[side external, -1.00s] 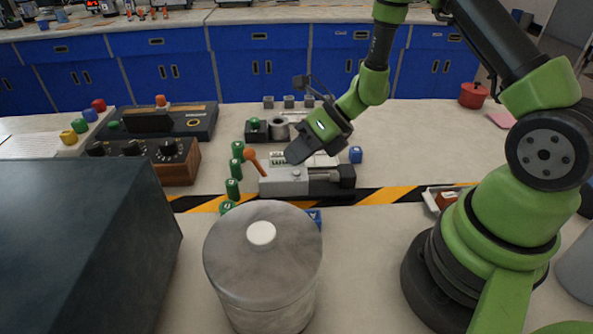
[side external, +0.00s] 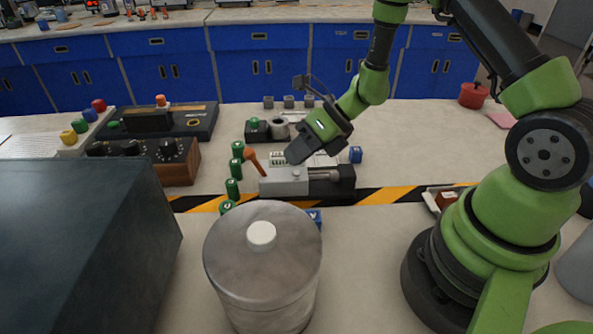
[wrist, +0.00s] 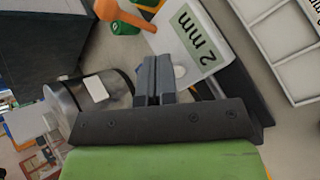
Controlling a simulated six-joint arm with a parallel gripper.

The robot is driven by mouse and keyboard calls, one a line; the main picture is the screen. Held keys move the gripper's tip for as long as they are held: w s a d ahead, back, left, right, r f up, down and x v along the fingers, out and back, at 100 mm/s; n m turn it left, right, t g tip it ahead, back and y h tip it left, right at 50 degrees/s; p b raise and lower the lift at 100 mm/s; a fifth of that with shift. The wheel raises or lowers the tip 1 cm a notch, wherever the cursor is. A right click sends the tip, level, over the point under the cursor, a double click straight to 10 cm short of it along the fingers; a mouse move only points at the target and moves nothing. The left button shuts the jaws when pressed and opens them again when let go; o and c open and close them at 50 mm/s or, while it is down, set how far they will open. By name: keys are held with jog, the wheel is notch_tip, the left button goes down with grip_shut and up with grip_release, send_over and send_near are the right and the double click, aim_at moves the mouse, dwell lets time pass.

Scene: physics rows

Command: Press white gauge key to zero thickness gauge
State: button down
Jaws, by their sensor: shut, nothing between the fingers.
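The thickness gauge (side external: 283,187) is a light grey block with a black end and an orange lever (side external: 253,162) at its left. In the wrist view the gauge (wrist: 172,40) has a green display (wrist: 195,38) reading "2 mm". The white round key (wrist: 180,72) shows just right of my fingertips; in the side view the key (side external: 297,174) is a small pale spot on the gauge's top. My gripper (side external: 294,156) is shut and empty, tilted down over the gauge; its fingers (wrist: 154,66) are together beside the key. I cannot tell whether they touch it.
A large lidded metal canister (side external: 262,275) stands in front of the gauge. Several green cylinders (side external: 233,188) stand left of it. A dark box (side external: 80,245) fills the left front. A wooden knob panel (side external: 150,160) is behind it. The bench right of the gauge is mostly clear.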

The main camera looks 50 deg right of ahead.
aim_at(297, 170)
jog(key=shift+f, duration=0.1)
dwell(0.7)
jog(key=shift+f, duration=0.35)
jog(key=shift+f, duration=0.3)
dwell(0.6)
jog(key=shift+r, duration=0.75)
jog(key=shift+r, duration=2.5)
